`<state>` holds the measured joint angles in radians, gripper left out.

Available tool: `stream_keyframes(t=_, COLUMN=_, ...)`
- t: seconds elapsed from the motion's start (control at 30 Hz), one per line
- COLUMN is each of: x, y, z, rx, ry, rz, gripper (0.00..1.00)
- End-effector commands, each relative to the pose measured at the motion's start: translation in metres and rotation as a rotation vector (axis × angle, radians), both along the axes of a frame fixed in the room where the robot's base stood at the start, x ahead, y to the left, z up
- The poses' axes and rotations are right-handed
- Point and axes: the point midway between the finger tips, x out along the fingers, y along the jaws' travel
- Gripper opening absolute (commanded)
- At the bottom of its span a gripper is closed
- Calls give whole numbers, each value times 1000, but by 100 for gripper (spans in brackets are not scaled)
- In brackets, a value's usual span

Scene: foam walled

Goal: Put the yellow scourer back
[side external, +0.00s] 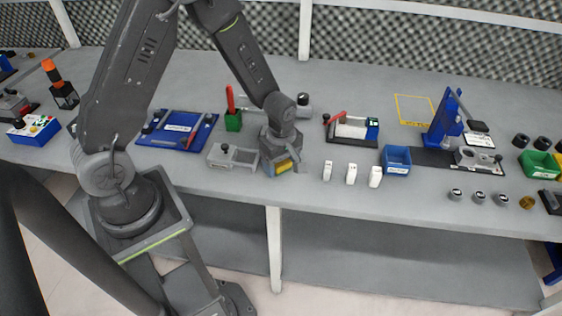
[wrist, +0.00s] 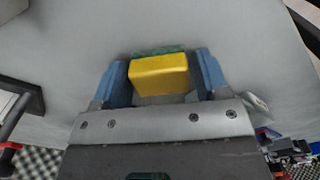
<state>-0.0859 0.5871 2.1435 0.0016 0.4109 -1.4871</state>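The yellow scourer (wrist: 160,76), a yellow block with a green layer (wrist: 158,51), lies between the two blue fingers of my gripper (wrist: 161,75) in the wrist view. The fingers stand close to its left and right sides. I cannot tell whether both press on it. In the side view my gripper (side external: 283,168) points down near the table's front edge. The scourer (side external: 284,166) shows there as a small yellow patch at the fingers, low over the table top. Its contact with the table is hidden.
A grey fixture (side external: 233,156) stands close left of my gripper; several white blocks (side external: 351,174) and a blue bin (side external: 397,160) are to the right. A yellow outlined rectangle (side external: 414,110) on the table (side external: 350,92) at the back right is empty. A green holder (side external: 233,121) stands behind left.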

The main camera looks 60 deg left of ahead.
Motion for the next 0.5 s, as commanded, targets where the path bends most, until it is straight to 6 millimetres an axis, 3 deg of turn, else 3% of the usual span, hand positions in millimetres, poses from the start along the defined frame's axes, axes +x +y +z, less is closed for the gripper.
stream_keyframes(t=0.1, x=0, y=0, z=0, rx=0, ry=0, rz=0, gripper=78)
stream_keyframes(t=0.33, x=0, y=0, z=1, rx=0, ry=0, rz=0, gripper=78)
stream_keyframes(t=0.5, x=1, y=0, z=16, rx=0, ry=-4, rz=0, gripper=78)
